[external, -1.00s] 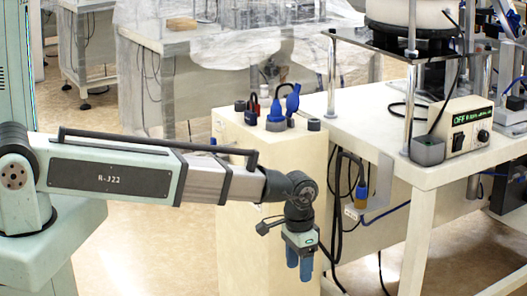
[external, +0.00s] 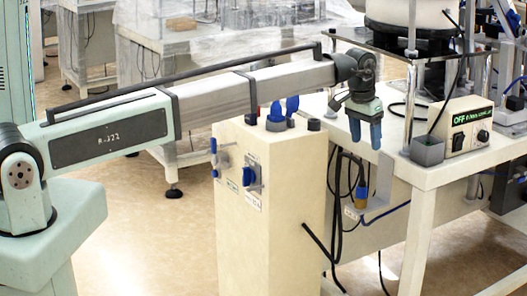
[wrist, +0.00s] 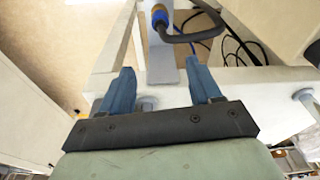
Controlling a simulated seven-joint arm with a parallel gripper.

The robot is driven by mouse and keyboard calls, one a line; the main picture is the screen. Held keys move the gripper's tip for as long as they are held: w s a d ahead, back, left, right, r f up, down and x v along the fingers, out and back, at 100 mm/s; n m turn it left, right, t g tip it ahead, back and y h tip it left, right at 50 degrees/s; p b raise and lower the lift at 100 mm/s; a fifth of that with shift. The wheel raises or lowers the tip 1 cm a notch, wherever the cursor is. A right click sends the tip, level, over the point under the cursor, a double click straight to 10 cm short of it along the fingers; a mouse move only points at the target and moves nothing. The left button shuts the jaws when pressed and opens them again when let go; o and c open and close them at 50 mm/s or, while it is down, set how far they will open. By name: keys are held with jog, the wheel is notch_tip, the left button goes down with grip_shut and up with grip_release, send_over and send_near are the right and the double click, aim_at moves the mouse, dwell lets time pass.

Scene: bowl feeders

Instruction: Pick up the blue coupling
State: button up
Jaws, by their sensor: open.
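A blue coupling with a yellowish band (external: 361,190) hangs on a dark hose at a grey bracket under the front of the white table. It also shows at the top of the wrist view (wrist: 159,14), beyond the fingers. Other blue connector-like pieces (external: 292,104) stand on top of the cream pedestal, left of my gripper. My gripper (external: 365,133) points down at the table's front edge, above and apart from the hanging coupling. Its two blue fingers are open and empty in the wrist view (wrist: 159,72).
The white table (external: 430,177) carries a grey box (external: 427,151) and a controller (external: 465,125) to the right. Dark cables (external: 340,200) hang below its edge. The grey bracket (wrist: 163,62) lies between the fingers in the wrist view. The cream pedestal (external: 268,235) stands left.

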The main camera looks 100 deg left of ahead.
send_over(368, 184)
jog(key=shift+n, duration=0.3)
notch_tip(368, 184, down, 8)
jog(key=shift+d+f, duration=0.1)
jog(key=shift+d, duration=0.05)
jog(key=shift+a+f, duration=0.2)
jog(key=shift+f, duration=2.7)
jog(key=shift+c, duration=0.3)
grip_shut()
